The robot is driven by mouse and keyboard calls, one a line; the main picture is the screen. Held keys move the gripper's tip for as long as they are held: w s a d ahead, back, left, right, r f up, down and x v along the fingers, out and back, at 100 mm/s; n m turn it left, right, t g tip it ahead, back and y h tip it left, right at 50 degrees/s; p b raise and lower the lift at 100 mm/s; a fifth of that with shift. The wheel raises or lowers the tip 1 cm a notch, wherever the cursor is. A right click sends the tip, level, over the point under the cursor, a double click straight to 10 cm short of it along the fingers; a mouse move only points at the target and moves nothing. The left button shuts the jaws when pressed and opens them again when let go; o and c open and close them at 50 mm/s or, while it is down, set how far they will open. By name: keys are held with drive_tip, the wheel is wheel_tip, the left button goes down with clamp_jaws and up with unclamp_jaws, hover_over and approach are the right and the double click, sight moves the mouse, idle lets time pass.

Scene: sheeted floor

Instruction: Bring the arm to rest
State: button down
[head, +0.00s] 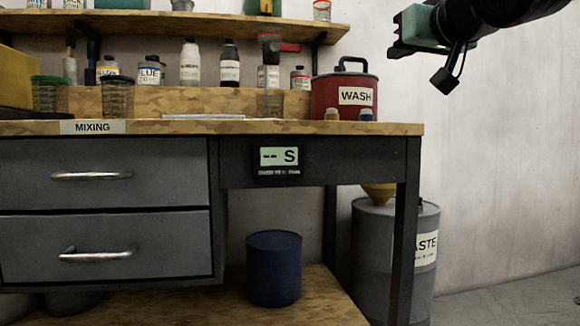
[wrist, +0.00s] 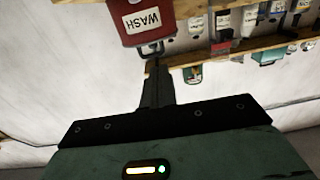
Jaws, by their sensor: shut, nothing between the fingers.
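My gripper (head: 397,50) is at the upper right of the head view, in the air to the right of the bench and above its top.
The bench top (head: 400,129) holds the red WASH container (head: 345,95), glass jars (head: 117,97) and small capped vials. A shelf (head: 230,28) with bottles runs above. A grey waste drum (head: 420,250) and a blue drum (head: 273,268) stand below. The right wall side is clear.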

drive_tip(key=s+a+f+n+g+p, duration=0.1)
drive_tip(key=s+a+f+g+p, duration=0.2)
drive_tip(key=f, duration=0.5)
drive_tip(key=s+a+f+n+g+p, duration=0.1)
drive_tip(key=s+a+f+g+p, duration=0.2)
drive_tip(key=f, duration=0.6)
drive_tip(key=s+a+f+n+g+p, duration=0.1)
drive_tip(key=s+a+f+g+p, duration=0.2)
drive_tip(key=f, duration=0.5)
drive_tip(key=s+d+f+n+g+h+p, duration=0.15)
drive_tip(key=s+f+g+p, duration=0.35)
drive_tip(key=s, duration=0.6)
drive_tip(key=s+d+f+n+g+h, duration=0.1)
drive_tip(key=s+d+f+g+h, duration=0.2)
drive_tip(key=s+f, duration=0.5)
wheel_tip(320, 180, up, 39)
drive_tip(key=s+y+p, duration=0.1)
drive_tip(key=p, duration=3.5)
drive_tip(key=shift+s+a+p, duration=0.15)
drive_tip(key=shift+p, duration=0.25)
drive_tip(key=shift+m, duration=0.25)
